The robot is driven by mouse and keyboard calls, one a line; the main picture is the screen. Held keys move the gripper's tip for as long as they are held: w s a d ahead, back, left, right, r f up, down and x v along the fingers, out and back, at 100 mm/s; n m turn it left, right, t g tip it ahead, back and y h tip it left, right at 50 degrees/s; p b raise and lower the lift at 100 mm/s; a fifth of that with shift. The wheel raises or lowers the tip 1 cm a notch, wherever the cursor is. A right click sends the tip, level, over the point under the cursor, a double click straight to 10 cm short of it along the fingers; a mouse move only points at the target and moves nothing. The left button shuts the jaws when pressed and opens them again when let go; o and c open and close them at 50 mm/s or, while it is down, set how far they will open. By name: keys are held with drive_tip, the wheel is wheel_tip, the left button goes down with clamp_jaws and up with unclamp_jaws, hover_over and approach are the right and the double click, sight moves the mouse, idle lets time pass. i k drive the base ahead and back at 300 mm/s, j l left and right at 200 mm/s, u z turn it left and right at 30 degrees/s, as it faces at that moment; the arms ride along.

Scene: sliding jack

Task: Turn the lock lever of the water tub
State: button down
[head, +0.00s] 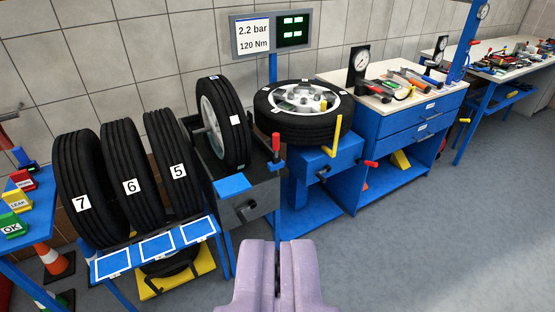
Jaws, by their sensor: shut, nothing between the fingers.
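The water tub (262,192) is a dark grey box left of centre, with a tyre (222,122) standing upright in it. A lever with a red grip (276,143) rises at its right back corner. A black handle (246,209) sits on its front face. I cannot tell for sure which of these is the lock lever. My gripper (278,246) is lavender, shut and empty at the bottom centre. In the picture it is below and right of the tub, apart from both levers.
Tyres 7, 6 and 5 stand left on a rack. A blue workbench (405,140) is beyond. Grey floor (440,240) is clear at right.

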sight(276, 158)
drive_tip(key=i+u, duration=0.1)
drive_tip(key=i, duration=0.8)
drive_tip(key=i+u, duration=0.1)
drive_tip(key=i, duration=0.75)
drive_tip(key=i+l+u, duration=0.15)
drive_tip(key=i, duration=0.75)
